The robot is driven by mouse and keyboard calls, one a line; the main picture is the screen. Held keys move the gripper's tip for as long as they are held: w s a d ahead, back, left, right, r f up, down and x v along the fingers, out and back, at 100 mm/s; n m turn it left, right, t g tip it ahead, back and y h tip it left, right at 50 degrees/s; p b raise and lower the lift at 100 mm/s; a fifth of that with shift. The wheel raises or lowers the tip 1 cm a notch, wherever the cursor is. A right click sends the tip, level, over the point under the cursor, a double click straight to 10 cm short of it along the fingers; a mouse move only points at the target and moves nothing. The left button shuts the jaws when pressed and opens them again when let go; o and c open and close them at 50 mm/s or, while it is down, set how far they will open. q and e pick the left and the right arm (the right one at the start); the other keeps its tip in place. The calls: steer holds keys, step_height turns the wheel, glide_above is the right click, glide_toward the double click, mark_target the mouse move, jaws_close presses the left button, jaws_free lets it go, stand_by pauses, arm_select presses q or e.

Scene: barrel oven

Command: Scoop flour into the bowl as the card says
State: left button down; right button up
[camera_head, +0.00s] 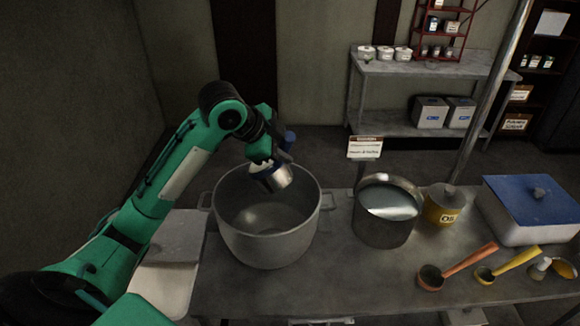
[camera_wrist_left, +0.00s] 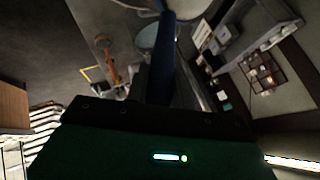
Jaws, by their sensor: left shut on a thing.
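My left gripper (camera_head: 264,160) is shut on a metal scoop (camera_head: 276,180) with a blue handle (camera_head: 288,140). The scoop is held tilted over the large grey metal bowl (camera_head: 268,246). The blue handle also stands up close in the left wrist view (camera_wrist_left: 167,62). I see no flour in the bowl, and the inside of the scoop is hidden. A card (camera_head: 365,147) stands on a post behind the table; its small text is unreadable. A white bin with a blue lid (camera_head: 528,202) stands at the right; its contents are hidden. My right gripper is out of view.
A metal pot (camera_head: 384,230) with pale contents stands right of the bowl, beside a yellow oil can (camera_head: 444,206). An orange-handled scoop (camera_head: 456,268) and a yellow-handled scoop (camera_head: 508,265) lie at the front right. The table (camera_head: 330,285) is clear before the pot.

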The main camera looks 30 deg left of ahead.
arm_select(q)
steer(key=s+a+f+n+t+h+b, duration=0.2)
steer(key=a+n+t+h+b, duration=0.3)
steer(key=a+h+b, duration=0.6)
steer(key=a+f+n+b, duration=0.1)
steer(key=a+b, duration=0.2)
steer(key=b, duration=0.2)
steer(key=shift+a+n, duration=0.3)
stand_by(0.6)
steer(key=shift+f, duration=0.1)
